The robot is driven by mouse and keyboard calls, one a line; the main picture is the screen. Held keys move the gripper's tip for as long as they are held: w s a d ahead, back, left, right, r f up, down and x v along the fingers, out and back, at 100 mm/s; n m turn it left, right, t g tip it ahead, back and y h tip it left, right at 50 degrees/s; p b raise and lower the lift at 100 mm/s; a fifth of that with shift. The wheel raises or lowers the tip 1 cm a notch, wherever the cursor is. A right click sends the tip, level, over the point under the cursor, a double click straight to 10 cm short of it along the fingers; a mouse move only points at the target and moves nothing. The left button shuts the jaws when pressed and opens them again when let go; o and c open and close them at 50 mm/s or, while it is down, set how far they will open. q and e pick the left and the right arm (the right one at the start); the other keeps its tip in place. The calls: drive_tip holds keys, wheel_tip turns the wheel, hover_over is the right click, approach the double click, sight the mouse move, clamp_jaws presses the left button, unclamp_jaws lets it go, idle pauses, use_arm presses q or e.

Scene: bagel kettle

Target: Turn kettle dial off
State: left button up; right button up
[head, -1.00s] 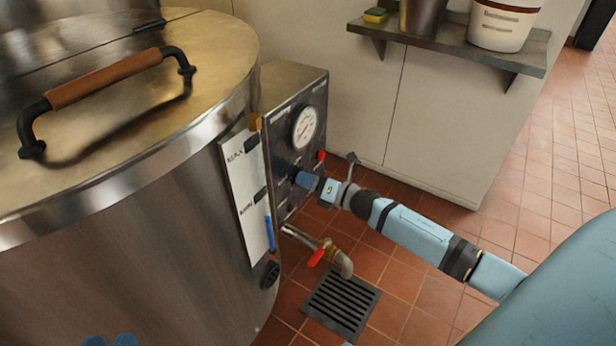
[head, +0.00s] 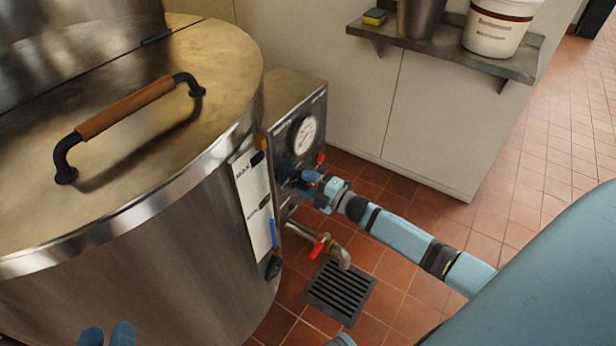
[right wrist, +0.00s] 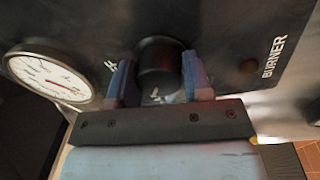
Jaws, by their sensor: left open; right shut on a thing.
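The kettle (head: 130,240) is a large steel drum with a brass-toned lid at the left of the head view. Its control box (head: 295,100) is on its right side. The black dial (right wrist: 158,68) on that panel shows in the right wrist view, between the blue fingers of my right gripper (right wrist: 158,82), which is shut on it. In the head view my right gripper (head: 308,182) reaches the panel from the right and hides the dial. The dial's pointer setting is not clear. My left gripper (head: 107,335) is open at the bottom left, partly cut off.
A pressure gauge (head: 305,134) and a red indicator (head: 320,158) are near the dial. A drain valve with red handle (head: 318,246) sticks out below, over a floor grate (head: 340,290). A wall shelf (head: 440,52) holds a bucket (head: 497,27).

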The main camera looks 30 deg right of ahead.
drive_tip(key=m+p, duration=0.4)
drive_tip(key=m, duration=0.2)
drive_tip(key=shift+r+m+h, duration=0.15)
drive_tip(key=shift+m+h, duration=0.15)
drive_tip(key=shift+m, duration=0.1)
drive_tip(key=shift+m+p, duration=0.4)
use_arm(q)
drive_tip(key=s+a+f+g+y, duration=0.1)
drive_tip(key=a+f+g, duration=0.1)
drive_tip(key=f, duration=0.2)
drive_tip(key=s+a+f+g+y+p, duration=0.1)
drive_tip(key=a+f+g+y, duration=0.1)
drive_tip(key=f, duration=0.2)
drive_tip(key=shift+s+f+g, duration=0.15)
drive_tip(key=shift+s+g, duration=0.15)
use_arm(e)
drive_tip(key=shift+m+h, duration=0.3)
drive_tip(key=shift+m, duration=1.2)
use_arm(q)
drive_tip(key=shift+a, duration=0.1)
use_arm(e)
drive_tip(key=o, duration=0.9)
use_arm(q)
drive_tip(key=shift+a+y+p, duration=0.25)
drive_tip(key=shift+y+p, duration=0.05)
drive_tip(key=shift+p, duration=0.9)
use_arm(e)
drive_tip(key=v, duration=1.4)
drive_tip(key=shift+a+f, duration=0.1)
drive_tip(key=shift+f, duration=0.25)
